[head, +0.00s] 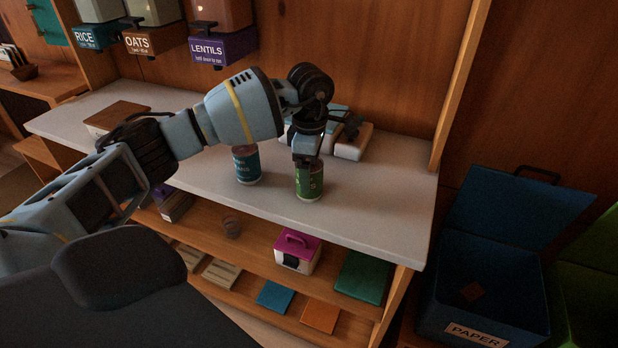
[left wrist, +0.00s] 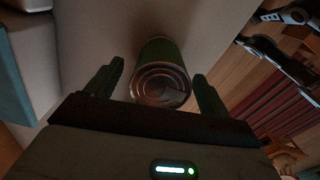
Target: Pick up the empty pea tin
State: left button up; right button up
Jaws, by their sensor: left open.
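A green tin (head: 309,183) stands upright on the pale counter, and its print is partly covered by my gripper. My left gripper (head: 307,158) is directly above it, pointing down. In the left wrist view the tin (left wrist: 161,82) lies between the two open fingers of my left gripper (left wrist: 157,85), with a gap visible on each side. Its round metal end faces the camera; I cannot tell if the tin is empty. A teal tin (head: 247,166) stands to the left of it on the counter. My right gripper is not in view.
The pale counter (head: 385,205) is clear to the right of the green tin. White boxes (head: 352,142) stand behind it. Dispensers for rice, oats and lentils (head: 222,48) hang above. A shelf below holds a pink-topped box (head: 297,251). A blue paper bin (head: 480,295) stands at right.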

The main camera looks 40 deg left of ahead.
pick_arm(q)
jog(key=shift+f, duration=1.6)
jog(key=c, duration=1.1)
jog(key=shift+o, duration=0.2)
jog(key=shift+r, duration=0.1)
jog(key=shift+r, duration=0.45)
notch_tip(320, 180, up, 2)
jog(key=shift+r, duration=0.15)
jog(key=s+d, duration=0.3)
jog(key=s, duration=0.4)
jog(key=s+d+r, duration=0.1)
jog(key=s+d, duration=0.2)
jog(key=s, duration=0.5)
jog(key=shift+r+b, duration=0.3)
jog(key=shift+b, duration=0.05)
